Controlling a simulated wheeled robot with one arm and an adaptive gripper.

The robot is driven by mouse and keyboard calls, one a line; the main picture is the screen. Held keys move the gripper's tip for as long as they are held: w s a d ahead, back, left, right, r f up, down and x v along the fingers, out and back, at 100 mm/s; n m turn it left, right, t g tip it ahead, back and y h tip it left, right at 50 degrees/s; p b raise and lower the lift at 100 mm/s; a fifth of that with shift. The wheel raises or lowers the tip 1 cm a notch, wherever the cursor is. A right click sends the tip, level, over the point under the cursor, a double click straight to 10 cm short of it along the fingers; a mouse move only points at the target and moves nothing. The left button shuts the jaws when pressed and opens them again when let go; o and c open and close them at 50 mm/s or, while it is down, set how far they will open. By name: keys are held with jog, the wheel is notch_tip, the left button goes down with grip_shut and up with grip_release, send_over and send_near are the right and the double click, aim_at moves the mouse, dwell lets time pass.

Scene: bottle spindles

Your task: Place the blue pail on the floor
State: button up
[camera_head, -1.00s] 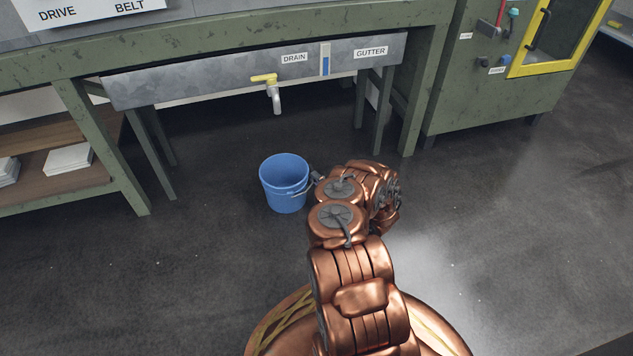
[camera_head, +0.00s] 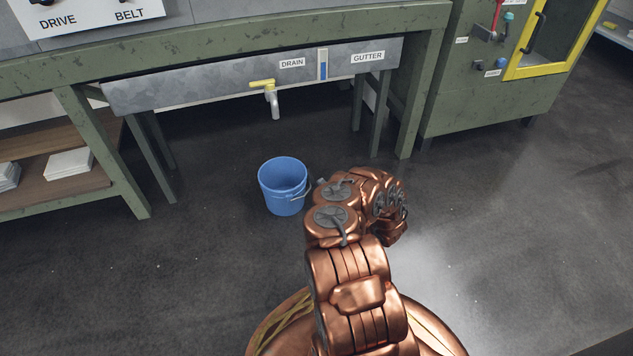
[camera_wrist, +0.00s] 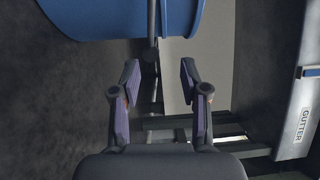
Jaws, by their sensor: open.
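The blue pail (camera_head: 283,188) stands upright on the floor (camera_head: 225,245), in front of the bench and below the drain tap. Its thin wire handle hangs down on its right side. My gripper (camera_wrist: 157,72) is open, with its two fingers apart and nothing clamped between them. In the wrist view the pail (camera_wrist: 110,18) fills the top, just beyond the fingertips. A dark bar, seemingly part of the handle, runs down near the gap between them. In the head view my arm hides most of the gripper, just right of the pail.
The gutter (camera_head: 200,83) with its yellow-handled drain tap (camera_head: 266,88) runs under the green bench. Bench legs (camera_head: 410,110) stand behind the pail on both sides. A green cabinet (camera_head: 480,95) stands at the right. The floor at the left front and right is clear.

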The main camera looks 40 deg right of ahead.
jog(key=s+p, duration=0.1)
jog(key=s, duration=0.6)
jog(key=shift+s+f+p, duration=0.15)
jog(key=shift+s+p, duration=0.2)
jog(key=shift+d, duration=0.1)
